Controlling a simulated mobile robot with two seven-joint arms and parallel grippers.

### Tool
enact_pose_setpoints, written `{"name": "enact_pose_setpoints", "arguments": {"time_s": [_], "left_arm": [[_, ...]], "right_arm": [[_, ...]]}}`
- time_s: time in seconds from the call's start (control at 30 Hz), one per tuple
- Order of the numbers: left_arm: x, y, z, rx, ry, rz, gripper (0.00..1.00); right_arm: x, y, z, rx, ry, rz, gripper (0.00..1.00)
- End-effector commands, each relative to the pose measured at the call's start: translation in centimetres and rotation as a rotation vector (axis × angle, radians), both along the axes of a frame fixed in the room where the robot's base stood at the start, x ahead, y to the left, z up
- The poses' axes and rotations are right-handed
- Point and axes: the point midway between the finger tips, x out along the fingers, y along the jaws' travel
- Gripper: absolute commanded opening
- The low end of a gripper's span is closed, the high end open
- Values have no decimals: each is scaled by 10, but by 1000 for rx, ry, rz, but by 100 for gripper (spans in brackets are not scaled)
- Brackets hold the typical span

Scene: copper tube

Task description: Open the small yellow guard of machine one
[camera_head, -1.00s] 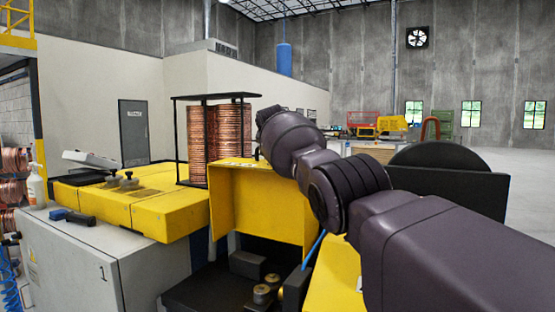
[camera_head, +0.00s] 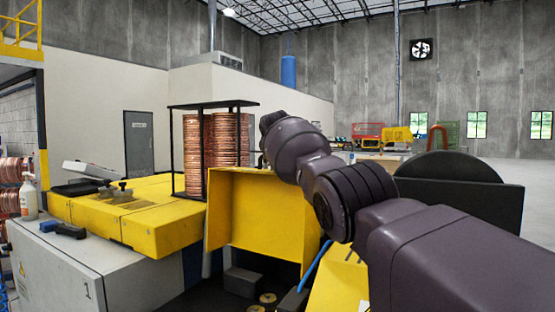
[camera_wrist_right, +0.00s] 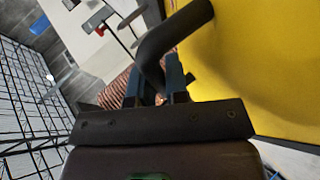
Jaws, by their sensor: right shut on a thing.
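The small yellow guard (camera_head: 265,210) is a bent yellow panel in the middle of the head view. It stands raised, with the dark inside of the machine visible below it. My right arm reaches in from the right, and its end is at the guard's upper right edge. In the right wrist view, my right gripper (camera_wrist_right: 158,94) is shut on a black curved handle (camera_wrist_right: 178,38) beside the guard's yellow face (camera_wrist_right: 270,65). In the head view my arm hides the handle and the fingers. My left gripper is not in view.
A grey cabinet (camera_head: 110,268) marked 1 with a yellow top (camera_head: 160,215) stands left. A black rack (camera_head: 213,104) with copper coils (camera_head: 230,140) is behind the guard. A dark rounded panel (camera_head: 455,185) is right.

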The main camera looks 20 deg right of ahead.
Motion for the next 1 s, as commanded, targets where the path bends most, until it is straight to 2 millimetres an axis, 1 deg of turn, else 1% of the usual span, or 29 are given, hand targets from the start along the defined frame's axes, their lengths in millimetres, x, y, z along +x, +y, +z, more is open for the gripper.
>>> {"name": "enact_pose_setpoints", "arguments": {"time_s": [0.03, 0.43, 0.47, 0.5, 0.6, 0.87, 1.0], "left_arm": [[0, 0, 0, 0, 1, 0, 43], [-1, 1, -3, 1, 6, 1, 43], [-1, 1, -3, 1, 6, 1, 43], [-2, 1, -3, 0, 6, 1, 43], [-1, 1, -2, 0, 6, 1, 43], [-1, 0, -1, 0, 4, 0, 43], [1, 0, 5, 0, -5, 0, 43]], "right_arm": [[0, 1, 3, -4, -3, 4, 0], [0, 1, 2, -5, -2, 4, 0], [0, 1, 2, -4, -2, 3, 19], [0, 1, 2, -3, -1, 3, 26], [0, 1, 1, -2, 0, 2, 40], [0, 0, -1, -1, 1, 1, 40], [-2, 1, 3, -1, 0, 1, 40]]}}
